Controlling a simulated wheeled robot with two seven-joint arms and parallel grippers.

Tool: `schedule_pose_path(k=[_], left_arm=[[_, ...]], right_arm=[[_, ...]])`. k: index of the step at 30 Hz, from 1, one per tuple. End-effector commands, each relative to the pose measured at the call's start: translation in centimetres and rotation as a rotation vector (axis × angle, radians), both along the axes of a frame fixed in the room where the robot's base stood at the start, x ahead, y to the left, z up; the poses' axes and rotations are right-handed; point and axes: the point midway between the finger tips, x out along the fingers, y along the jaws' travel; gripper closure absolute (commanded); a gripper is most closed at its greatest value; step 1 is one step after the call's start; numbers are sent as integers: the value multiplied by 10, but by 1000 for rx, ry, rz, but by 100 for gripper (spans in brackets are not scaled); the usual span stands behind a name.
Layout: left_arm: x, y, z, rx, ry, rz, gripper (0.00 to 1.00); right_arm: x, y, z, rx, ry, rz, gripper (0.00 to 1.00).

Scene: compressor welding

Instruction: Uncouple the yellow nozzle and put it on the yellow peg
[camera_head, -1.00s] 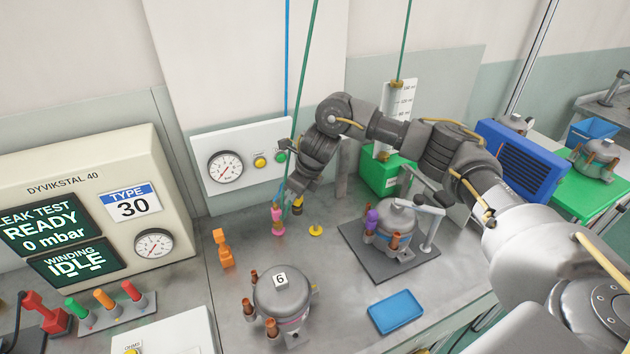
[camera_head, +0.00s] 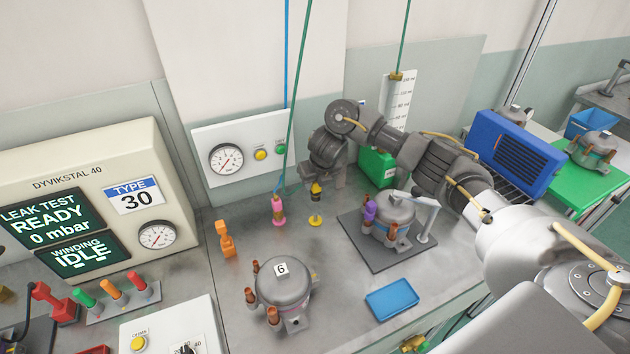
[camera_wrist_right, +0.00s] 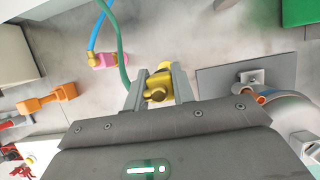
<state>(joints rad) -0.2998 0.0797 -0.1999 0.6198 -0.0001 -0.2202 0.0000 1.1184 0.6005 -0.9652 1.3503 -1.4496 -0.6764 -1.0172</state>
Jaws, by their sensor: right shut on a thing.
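In the head view my right gripper (camera_head: 318,181) points down from the back of the bench. It is shut on the yellow nozzle (camera_head: 316,190), which has a dark upper part. The nozzle is above the yellow peg (camera_head: 316,221), with a visible gap between them. The peg stands on a round yellow base on the bench. In the right wrist view the nozzle (camera_wrist_right: 157,90) sits between the two fingers of the gripper (camera_wrist_right: 158,86). A yellow part shows just beyond it, perhaps the peg. My left gripper is out of view.
A pink nozzle (camera_head: 278,211) stands close left of the peg, with hoses hanging near it. Right of the peg is a compressor (camera_head: 393,212) on a dark plate.

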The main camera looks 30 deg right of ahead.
Motion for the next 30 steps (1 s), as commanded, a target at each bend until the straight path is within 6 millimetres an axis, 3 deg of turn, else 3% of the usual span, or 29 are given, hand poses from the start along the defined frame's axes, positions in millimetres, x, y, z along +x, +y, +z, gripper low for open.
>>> schedule_pose_path(k=[15, 30], left_arm=[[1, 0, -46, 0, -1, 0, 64], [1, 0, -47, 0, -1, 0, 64]], right_arm=[[0, 0, -55, 1, 0, 0, 100], [0, 0, -58, 1, 0, 1, 100]])
